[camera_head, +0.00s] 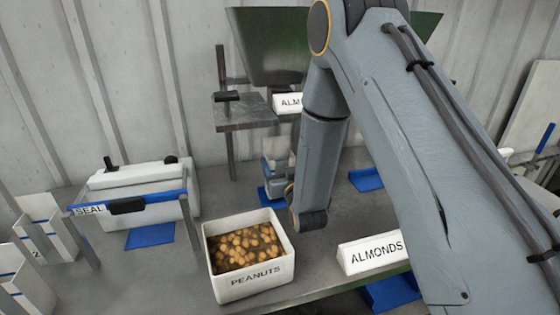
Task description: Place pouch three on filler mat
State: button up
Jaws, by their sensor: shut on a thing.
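A pale pouch (276,148) with a blue band stands below the hopper, at or just above a blue mat (264,196). Its number is not readable, and my wrist covers its right side. I cannot tell whether its base touches the mat. My gripper (281,169) is at the pouch, shut on it, and mostly hidden behind my wrist.
A white bin (248,287) of peanuts stands in front of the mat. An ALMONDS sign (372,253) is to its right. A sealer (140,203) and white pouches (44,236) are at left. A dark shelf (240,112) and green hopper (262,50) stand behind.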

jog(key=shift+f, duration=0.1)
jog(key=shift+f+b, duration=0.4)
jog(key=shift+f, duration=0.2)
jog(key=o, duration=1.7)
jog(key=shift+r, duration=0.35)
jog(key=b+v, duration=0.1)
jog(key=v, duration=0.3)
jog(key=b+v, duration=0.1)
jog(key=v, duration=0.3)
jog(key=b+v, duration=0.1)
jog(key=v, duration=0.3)
jog(key=shift+r, duration=0.3)
